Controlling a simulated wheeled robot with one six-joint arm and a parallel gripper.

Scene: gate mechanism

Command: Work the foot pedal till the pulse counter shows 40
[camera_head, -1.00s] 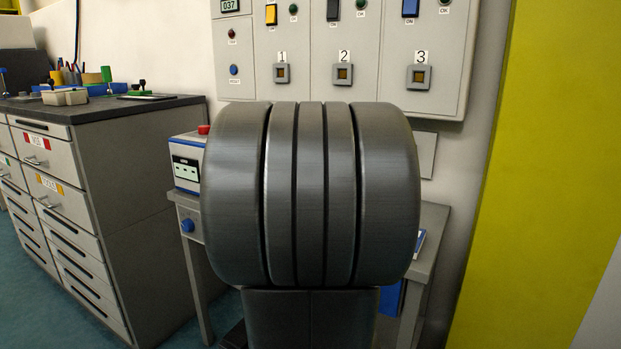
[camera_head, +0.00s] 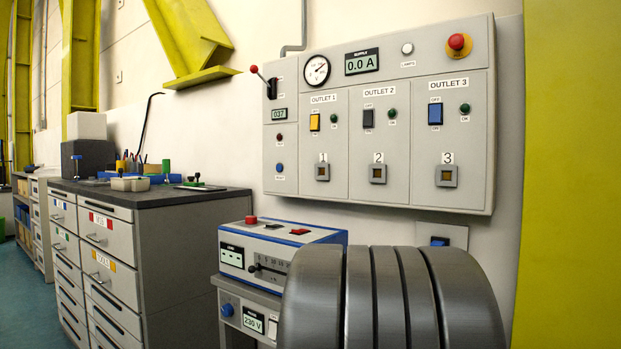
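A small display (camera_head: 279,114) at the left of the grey wall panel reads 037. It carries no name I can read, so I cannot tell for sure that it is the pulse counter. No foot pedal shows in this view, and the floor in front of the bench is hidden or out of frame. A large dark grey ribbed part, which seems to be my own arm, fills the lower right and hides part of the bench. My gripper is not in view.
The wall panel (camera_head: 380,203) has a lever (camera_head: 262,79), a red stop button (camera_head: 459,44) and a 0.0 A display (camera_head: 362,62). Below it, a blue-and-white instrument (camera_head: 262,260) stands on a bench. A drawer cabinet (camera_head: 170,270) stands left, with teal floor (camera_head: 28,300) beyond.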

